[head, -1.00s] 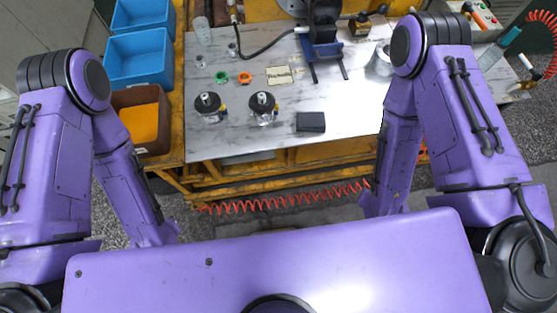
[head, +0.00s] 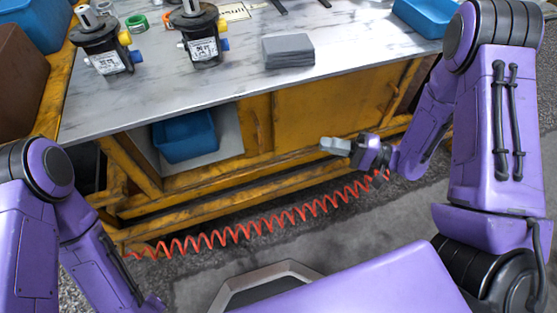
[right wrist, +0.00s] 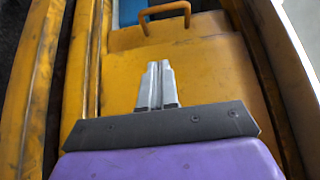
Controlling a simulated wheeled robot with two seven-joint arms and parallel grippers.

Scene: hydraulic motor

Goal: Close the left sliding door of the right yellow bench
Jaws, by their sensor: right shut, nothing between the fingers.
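The yellow bench (head: 193,180) has a light marbled top. Under it the left part of its front is open, with a blue bin inside (head: 185,138). The left sliding door (head: 257,125) stands slid to the right, partly overlapped with the right door panel (head: 330,98). The left door's handle shows in the right wrist view (right wrist: 166,10), ahead of the fingertips and apart from them. My right gripper (head: 325,143) is shut and empty in front of the doors; its fingers also show in the right wrist view (right wrist: 156,70). My left gripper is out of view.
A red coiled hose (head: 265,222) hangs low along the bench front. On the top stand two black motor parts (head: 105,45), (head: 200,35) and a grey block (head: 288,51). A brown bin (head: 20,90) is at the left. The floor before the bench is clear.

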